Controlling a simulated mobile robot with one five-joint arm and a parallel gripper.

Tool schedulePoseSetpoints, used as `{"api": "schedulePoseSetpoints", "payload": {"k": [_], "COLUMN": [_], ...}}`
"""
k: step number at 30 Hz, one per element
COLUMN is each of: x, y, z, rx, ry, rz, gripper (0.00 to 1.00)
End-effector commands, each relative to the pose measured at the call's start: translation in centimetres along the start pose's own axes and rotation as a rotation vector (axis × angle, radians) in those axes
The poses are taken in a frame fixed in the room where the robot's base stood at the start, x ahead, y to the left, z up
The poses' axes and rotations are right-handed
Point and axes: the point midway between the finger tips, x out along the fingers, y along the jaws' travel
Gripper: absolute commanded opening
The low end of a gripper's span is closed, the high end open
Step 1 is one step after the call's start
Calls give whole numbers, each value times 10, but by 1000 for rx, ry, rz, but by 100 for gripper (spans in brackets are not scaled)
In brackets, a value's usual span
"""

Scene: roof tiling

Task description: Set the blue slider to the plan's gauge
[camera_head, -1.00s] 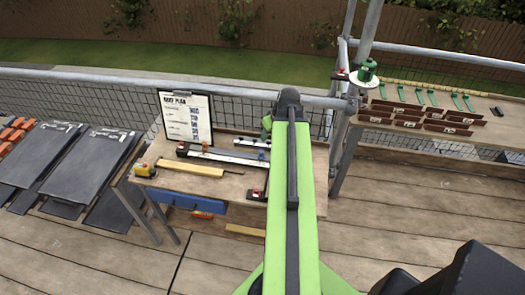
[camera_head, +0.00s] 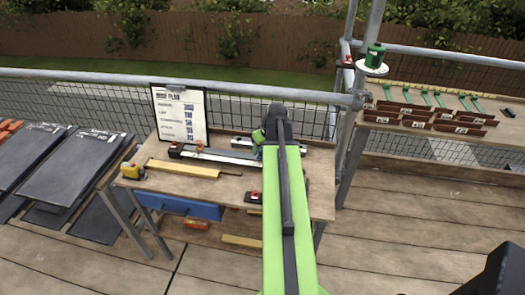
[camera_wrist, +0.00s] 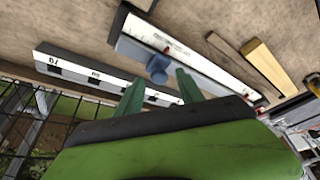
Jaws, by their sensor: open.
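The blue slider (camera_wrist: 157,68) is a small knob on a pale gauge bar (camera_wrist: 192,62) with a red mark beside it, in the wrist view. My gripper (camera_wrist: 160,77) is open, its two green fingers apart, and the knob shows between the fingertips. I cannot tell whether they are level with it, and no contact shows. In the head view the gauge bar (camera_head: 217,154) lies on the workbench (camera_head: 215,185), and my arm hides part of the bench. The plan board (camera_head: 180,113) stands upright at the bench's back; its figures are too blurred to read surely.
A numbered rule (camera_wrist: 97,76) lies beside the gauge. A wooden strip (camera_head: 183,169) and yellow tape measure (camera_head: 130,170) lie at the bench's left. A right-hand bench (camera_head: 440,115) holds brown pieces. A scaffold pole (camera_head: 357,100) stands close right of my arm.

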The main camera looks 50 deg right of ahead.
Motion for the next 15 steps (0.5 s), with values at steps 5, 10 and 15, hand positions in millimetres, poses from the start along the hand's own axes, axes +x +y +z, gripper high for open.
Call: {"api": "schedulePoseSetpoints", "payload": {"k": [5, 10, 15], "x": [0, 0, 0], "y": [0, -1, -1], "z": [0, 0, 0], "rx": [-1, -1, -1], "ry": [0, 0, 0], "rz": [0, -1, -1], "gripper": [27, 5, 0]}}
